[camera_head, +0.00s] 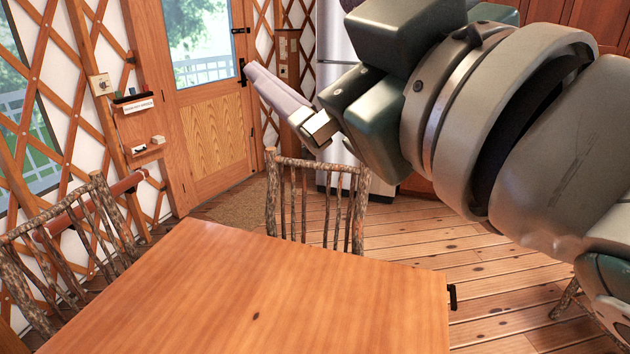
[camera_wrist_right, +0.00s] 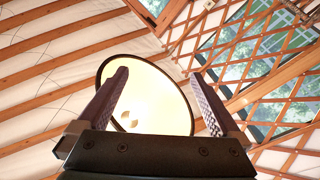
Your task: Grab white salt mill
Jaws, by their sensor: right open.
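I cannot make out a white salt mill in either view. My right gripper (camera_head: 256,74) is raised above the table in the head view, its pale fingers pointing up and left toward the door. In the right wrist view, the right gripper (camera_wrist_right: 159,74) has its two fingers wide apart, with nothing between them but the background. My left gripper does not show.
A bare wooden table (camera_head: 260,295) fills the front. A branch-work chair (camera_head: 318,190) stands behind it and another (camera_head: 65,255) at left. A door (camera_head: 208,110) and small wall shelf (camera_head: 145,150) lie beyond. A round lamp (camera_wrist_right: 150,100) hangs overhead.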

